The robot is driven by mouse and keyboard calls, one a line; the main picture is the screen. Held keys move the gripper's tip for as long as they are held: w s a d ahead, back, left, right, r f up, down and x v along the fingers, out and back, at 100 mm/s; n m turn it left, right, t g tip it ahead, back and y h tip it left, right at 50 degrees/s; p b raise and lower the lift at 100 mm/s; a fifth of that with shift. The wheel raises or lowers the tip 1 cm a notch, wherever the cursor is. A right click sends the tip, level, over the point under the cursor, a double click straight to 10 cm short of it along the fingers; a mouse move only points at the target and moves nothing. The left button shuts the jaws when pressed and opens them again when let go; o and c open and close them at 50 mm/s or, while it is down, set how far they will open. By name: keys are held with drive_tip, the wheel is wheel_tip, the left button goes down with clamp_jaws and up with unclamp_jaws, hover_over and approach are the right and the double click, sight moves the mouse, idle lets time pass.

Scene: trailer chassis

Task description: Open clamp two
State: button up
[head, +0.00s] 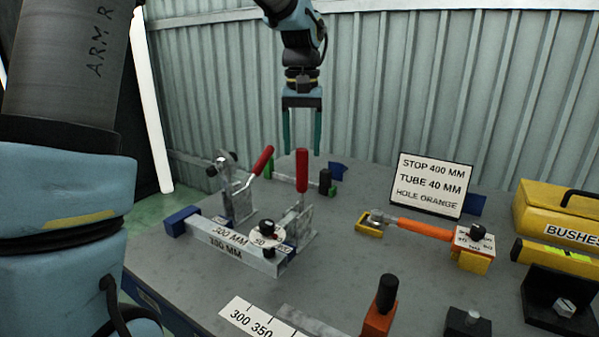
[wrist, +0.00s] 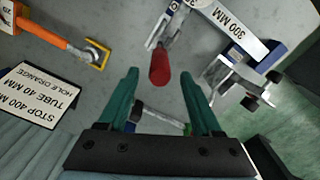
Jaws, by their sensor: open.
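Two toggle clamps stand by the square tube (head: 225,243); I cannot read which is clamp two. The right clamp (head: 296,225) has an upright red handle (head: 302,170). The left clamp (head: 235,198) has a red handle (head: 262,160) tilted up to the right. My gripper (head: 302,150) is open and empty, pointing down behind the right clamp, its fingertips near the height of the handle top. In the wrist view a red handle (wrist: 159,67) appears between the green fingertips (wrist: 160,75), with no contact visible. The left clamp (wrist: 235,85) shows there at the right.
A sign (head: 432,185) stands at the back right. An orange-handled tool (head: 420,229) lies before it. A yellow bushes box (head: 560,212) is far right. A scale plate (head: 262,320) and an orange block (head: 379,315) are in front. A corrugated wall (head: 420,80) stands behind.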

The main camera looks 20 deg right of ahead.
sight(302, 172)
wheel_tip(302, 172, down, 7)
drive_tip(key=shift+f+p, duration=0.1)
drive_tip(key=shift+p, duration=0.2)
drive_tip(key=shift+c, duration=0.4)
clamp_jaws()
idle(1.0)
